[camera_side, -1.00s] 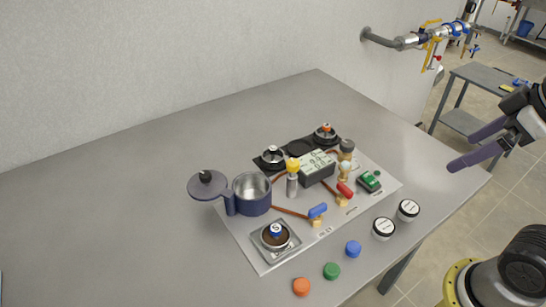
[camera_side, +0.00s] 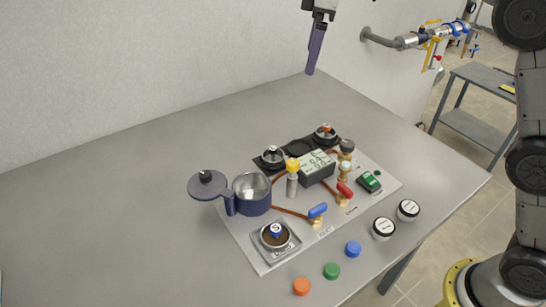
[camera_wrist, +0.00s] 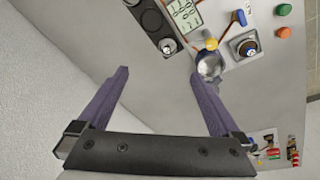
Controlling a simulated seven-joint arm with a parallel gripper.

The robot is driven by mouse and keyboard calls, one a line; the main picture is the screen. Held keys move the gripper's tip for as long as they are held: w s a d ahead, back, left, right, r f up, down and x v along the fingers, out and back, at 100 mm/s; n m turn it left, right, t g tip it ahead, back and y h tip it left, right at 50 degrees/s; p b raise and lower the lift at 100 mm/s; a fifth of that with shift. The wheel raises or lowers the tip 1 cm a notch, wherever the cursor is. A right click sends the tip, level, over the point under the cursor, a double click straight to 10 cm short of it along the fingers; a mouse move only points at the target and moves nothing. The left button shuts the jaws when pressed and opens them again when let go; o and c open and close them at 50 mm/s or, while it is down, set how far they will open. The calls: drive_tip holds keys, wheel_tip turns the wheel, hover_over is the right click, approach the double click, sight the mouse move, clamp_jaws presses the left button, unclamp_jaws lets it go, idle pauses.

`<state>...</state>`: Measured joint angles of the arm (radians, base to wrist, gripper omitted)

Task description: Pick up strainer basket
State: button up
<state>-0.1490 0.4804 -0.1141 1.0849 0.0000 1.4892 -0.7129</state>
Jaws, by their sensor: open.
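A dark blue cup-shaped housing (camera_side: 251,207) stands at the left edge of the board, with its round lid (camera_side: 206,184) swung open to the left. The bright metal strainer basket (camera_side: 250,188) appears to sit inside it; only its upper inside shows. In the wrist view the basket (camera_wrist: 210,66) is just right of the right fingertip, which partly covers the housing. My gripper (camera_side: 312,70) is high above the back of the table, well apart from the basket. In the wrist view my gripper (camera_wrist: 159,74) has its two purple fingers wide apart with nothing between them.
The board carries a display box (camera_side: 316,168), a yellow-topped post (camera_side: 292,178), a blue-handled valve (camera_side: 317,211), a red-handled valve (camera_side: 344,189) and a round part in a square tray (camera_side: 275,236). Coloured caps and white-topped jars line the front. The table's left side is clear.

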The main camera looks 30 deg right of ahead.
drive_tip(key=w+a+f+g, duration=0.1)
drive_tip(key=w+a+f, duration=0.15)
drive_tip(key=f, duration=0.25)
drive_tip(key=w+a+f, duration=0.1)
drive_tip(key=w+f, duration=0.3)
drive_tip(key=f, duration=0.1)
drive_tip(key=n+g, duration=0.1)
hover_over(275, 148)
drive_tip(key=f, duration=1.3)
drive_tip(key=shift+w, duration=0.3)
drive_tip(key=shift+s+f, duration=0.2)
drive_tip(key=shift+f, duration=1.3)
drive_tip(key=shift+s+f, duration=0.15)
drive_tip(key=shift+f, duration=1.35)
drive_tip(key=shift+r, duration=0.1)
drive_tip(key=c, duration=1.4)
